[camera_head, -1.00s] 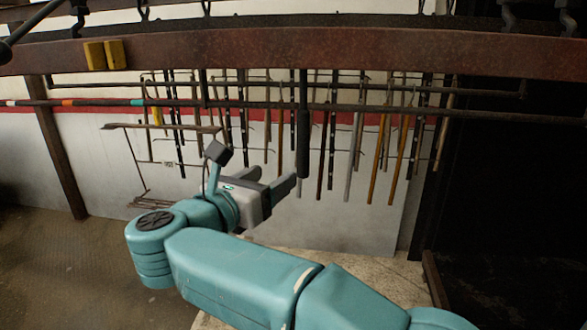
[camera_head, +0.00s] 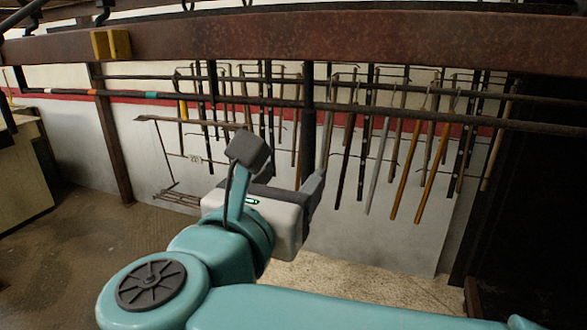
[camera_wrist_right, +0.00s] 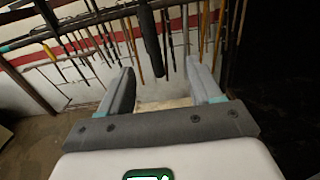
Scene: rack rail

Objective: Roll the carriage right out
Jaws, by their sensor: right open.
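A dark hanging handle (camera_head: 309,95) comes down from behind the rust-red rail beam (camera_head: 350,38) in the head view. The carriage body cannot be clearly made out. My right gripper (camera_head: 308,178) is open, at the lower end of the handle in the head view. In the right wrist view, the handle's thick black grip (camera_wrist_right: 150,45) appears between the two open fingers (camera_wrist_right: 158,72), beyond their tips. I cannot tell whether anything touches. My left gripper is not in view.
A yellow block (camera_head: 111,43) sits on the beam at the left. A horizontal bar with coloured bands (camera_head: 215,99) runs below the beam. Several long-handled tools (camera_head: 408,170) hang by the back wall. A pale cabinet (camera_head: 22,170) stands at far left. The floor (camera_head: 75,255) is open.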

